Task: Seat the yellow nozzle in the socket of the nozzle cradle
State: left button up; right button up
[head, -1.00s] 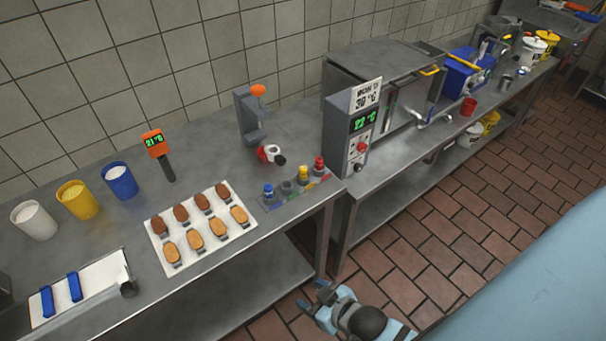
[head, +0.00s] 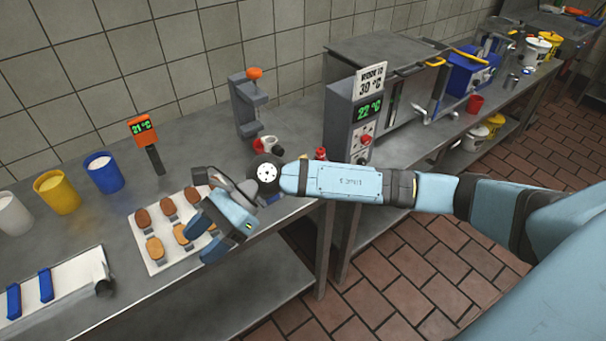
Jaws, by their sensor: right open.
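The yellow nozzle is not visible in the head view; my right arm covers the place where a yellow piece stood on the strip of coloured pieces, apparently the nozzle cradle. Nearly all of that strip is hidden too. Only the top of a red nozzle (head: 321,153) shows just above my arm. My right gripper (head: 204,237) is open and appears empty. It hangs over the right side of the white tray of biscuits, left of the hidden strip. My left gripper is not in view.
The white biscuit tray (head: 152,267) lies partly under my right gripper. A grey stand with an orange knob (head: 254,73) and a red-and-white piece (head: 266,146) are behind my arm. Cups stand left, including a yellow cup (head: 57,193). A control box (head: 352,118) stands right.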

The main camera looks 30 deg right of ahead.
jog(key=w+d+f+n+t+h+b, duration=0.1)
jog(key=w+d+f+n+h+b, duration=0.15)
jog(key=w+d+n+h, duration=0.45)
jog(key=w+d+r+t+h+b, duration=0.1)
jog(key=w+d+r+t+h, duration=0.15)
jog(key=d, duration=0.45)
jog(key=w+d+r+n+t+h+b, duration=0.1)
jog(key=w+d+h, duration=0.25)
jog(key=d, duration=0.35)
jog(key=w+d+r+t+h, duration=0.1)
jog(key=w+d+h, duration=0.15)
jog(key=d, duration=0.45)
jog(key=shift+h, duration=0.25)
jog(key=shift+s+d+x, duration=0.1)
jog(key=shift+d+x, duration=0.1)
jog(key=shift+x, duration=2)
jog(key=shift+s+d+x, duration=0.1)
jog(key=shift+d+x, duration=0.1)
jog(key=shift+x, duration=2)
jog(key=shift+s+d+x, duration=0.1)
jog(key=shift+d+x, duration=0.1)
jog(key=shift+x, duration=2)
jog(key=c, duration=0.9)
jog(key=shift+c, duration=0.6)
jog(key=shift+r, duration=0.15)
